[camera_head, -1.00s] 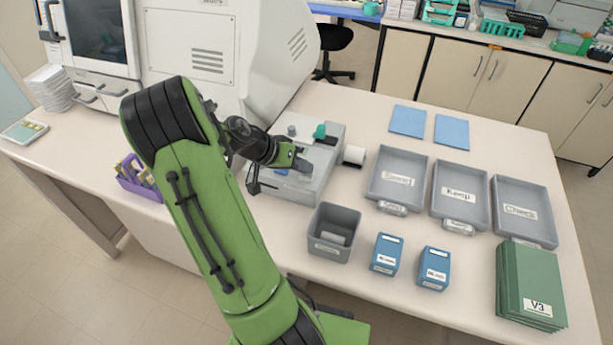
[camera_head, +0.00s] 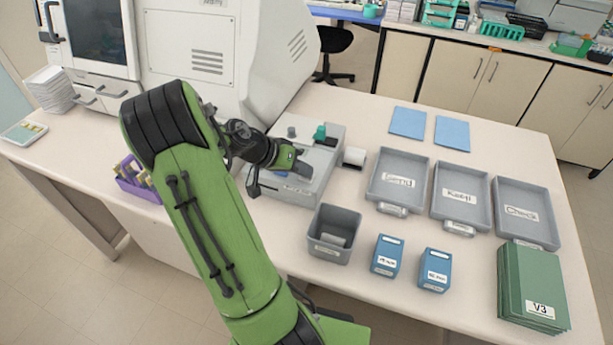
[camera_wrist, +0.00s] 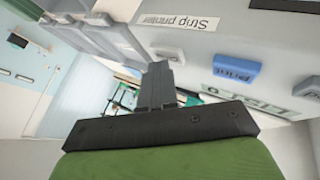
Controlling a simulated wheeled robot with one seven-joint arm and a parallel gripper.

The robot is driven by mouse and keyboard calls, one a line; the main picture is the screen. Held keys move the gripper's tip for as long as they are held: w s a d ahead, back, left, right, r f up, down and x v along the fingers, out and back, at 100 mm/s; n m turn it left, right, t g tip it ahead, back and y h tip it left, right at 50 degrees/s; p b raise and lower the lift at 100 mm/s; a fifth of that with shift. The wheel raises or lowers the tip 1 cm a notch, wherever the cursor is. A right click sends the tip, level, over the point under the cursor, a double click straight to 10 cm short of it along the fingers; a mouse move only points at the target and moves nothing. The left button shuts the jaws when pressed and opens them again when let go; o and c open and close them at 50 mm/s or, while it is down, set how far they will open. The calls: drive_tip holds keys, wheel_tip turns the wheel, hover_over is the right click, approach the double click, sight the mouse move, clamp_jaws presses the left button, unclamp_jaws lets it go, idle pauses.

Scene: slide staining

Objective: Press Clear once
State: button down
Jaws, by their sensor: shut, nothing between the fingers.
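The grey strip printer (camera_head: 330,145) stands on the bench. In the wrist view its face (camera_wrist: 222,45) carries a "Strip printer" label, a blue Print button (camera_wrist: 236,70), a grey button (camera_wrist: 168,54) and another pale button (camera_wrist: 308,88). No lettering reading Clear is legible on either pale button. My gripper (camera_head: 304,174) is over the printer's front part and hides some of its face. In the wrist view my gripper (camera_wrist: 159,68) is shut and empty, its tip close to the nearer grey button; I cannot tell whether they touch.
A grey bin (camera_head: 334,233) stands in front of the printer, with two blue boxes (camera_head: 387,255) to its right. Three labelled grey trays (camera_head: 399,182) and green folders (camera_head: 530,285) lie on the right. A purple rack (camera_head: 135,181) is left of my arm.

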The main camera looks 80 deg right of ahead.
sight(303, 177)
drive_tip(key=shift+r+p, duration=0.5)
drive_tip(key=shift+r, duration=0.25)
wheel_tip(303, 177, up, 5)
drive_tip(key=p, duration=0.4)
drive_tip(key=shift+r, duration=0.1)
idle(0.7)
